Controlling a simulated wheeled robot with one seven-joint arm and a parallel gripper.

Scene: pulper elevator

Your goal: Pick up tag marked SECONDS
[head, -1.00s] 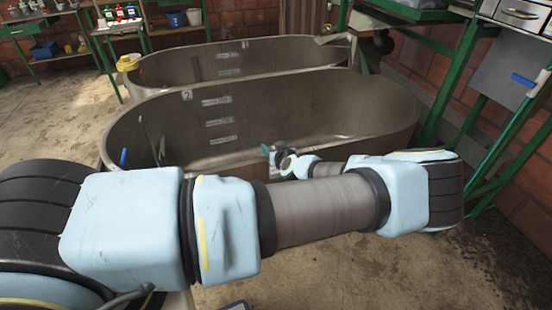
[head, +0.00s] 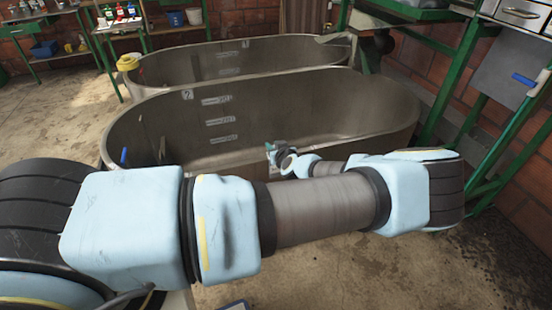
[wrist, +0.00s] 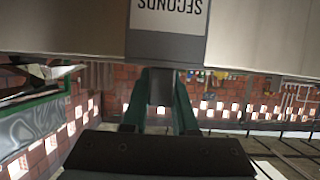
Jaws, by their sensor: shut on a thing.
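The tag marked SECONDS (wrist: 170,18) shows upside down at the top of the wrist view, with a white face above a dark grey end. It lies against a broad pale grey surface; I cannot tell whether it touches it. My gripper (wrist: 161,72) has green fingers closed on the tag's lower grey end. In the head view my gripper (head: 276,152) is small, at the near side of the front metal tub (head: 320,110), partly hidden by my arm. The tag's lettering cannot be read in that view.
A second metal tub (head: 240,62) stands behind the front one. Green-framed shelving (head: 470,75) is close on the right. A green table with bottles (head: 120,25) stands at the back left. The concrete floor (head: 60,110) at the left is clear.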

